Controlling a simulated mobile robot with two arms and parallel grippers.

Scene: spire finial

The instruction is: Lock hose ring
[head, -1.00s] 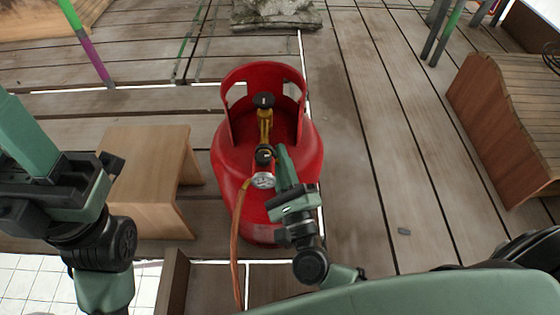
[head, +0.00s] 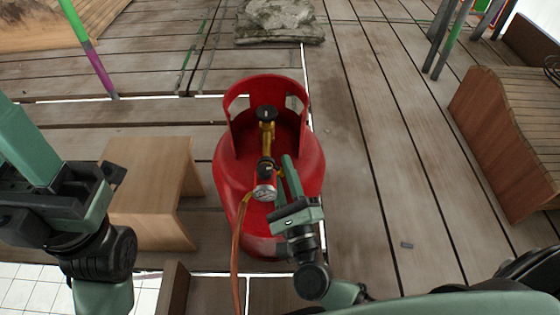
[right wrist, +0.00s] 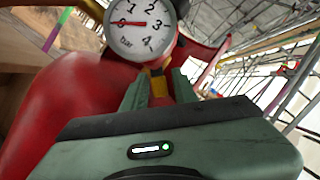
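A red gas cylinder (head: 232,180) with a raised collar stands upright on the deck. On its top are a brass valve with a black knob (head: 266,113) and a regulator with a round gauge (head: 264,192). An orange hose (head: 237,245) runs down from the regulator. My right gripper (head: 285,162) is just right of the regulator. In the right wrist view, its fingers (right wrist: 160,88) are apart, with a yellow brass part (right wrist: 157,84) showing between them; contact is unclear. The gauge (right wrist: 140,24) reads near 0. I cannot make out a separate hose ring. My left gripper (head: 113,172) is at the left, its finger gap hidden.
A wooden stool (head: 150,190) stands left of the cylinder, near my left gripper. A slatted wooden bench (head: 510,140) is at the right. A stone slab (head: 278,22) lies behind the cylinder. The deck right of the cylinder is mostly clear.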

